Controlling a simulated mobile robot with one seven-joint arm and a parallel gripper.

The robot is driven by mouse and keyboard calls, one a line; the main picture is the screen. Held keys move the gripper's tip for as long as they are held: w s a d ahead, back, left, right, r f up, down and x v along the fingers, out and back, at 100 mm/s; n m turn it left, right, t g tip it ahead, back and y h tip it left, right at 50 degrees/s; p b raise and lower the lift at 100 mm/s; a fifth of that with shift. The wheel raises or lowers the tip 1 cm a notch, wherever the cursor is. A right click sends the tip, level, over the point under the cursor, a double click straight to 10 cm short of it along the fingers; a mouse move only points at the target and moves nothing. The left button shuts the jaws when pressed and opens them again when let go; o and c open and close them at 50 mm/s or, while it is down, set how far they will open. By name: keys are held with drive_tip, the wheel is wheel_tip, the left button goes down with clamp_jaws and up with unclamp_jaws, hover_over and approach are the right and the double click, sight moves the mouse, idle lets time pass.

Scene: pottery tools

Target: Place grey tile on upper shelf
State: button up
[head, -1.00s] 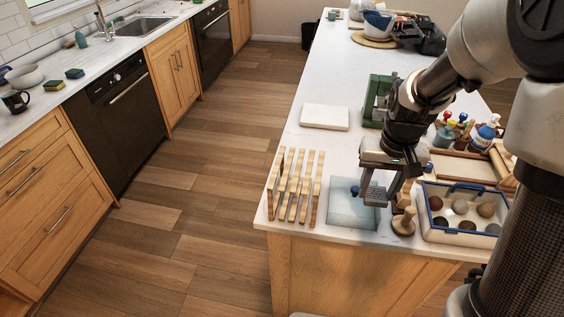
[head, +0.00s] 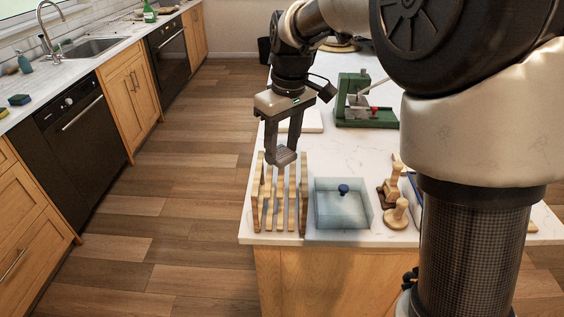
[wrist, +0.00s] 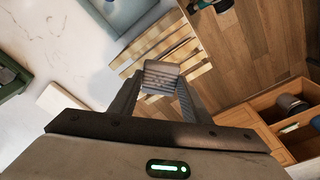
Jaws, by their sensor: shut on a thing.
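My gripper (head: 284,140) is shut on the grey tile (head: 282,156) and holds it in the air above the slatted wooden rack (head: 278,200) at the counter's near left corner. In the wrist view the tile (wrist: 161,75) sits between the two fingertips, with grooves on its visible face. The rack's slats (wrist: 180,45) show beyond it. In the wrist view, an open wooden unit with compartments (wrist: 262,108) stands low at the right and holds a dark round thing. I cannot tell whether this is the shelf.
A pale blue translucent box (head: 342,210) with a blue knob stands right of the rack. Wooden stamps (head: 396,212) stand beside it. A green press (head: 362,108) and a white slab (head: 313,122) are farther back. Open floor (head: 190,190) lies left of the counter.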

sight(283, 154)
drive_tip(key=shift+f, duration=1.95)
drive_tip(key=shift+f+b, duration=0.2)
drive_tip(key=shift+b, duration=0.1)
drive_tip(key=o, duration=1.1)
drive_tip(key=shift+c, duration=0.2)
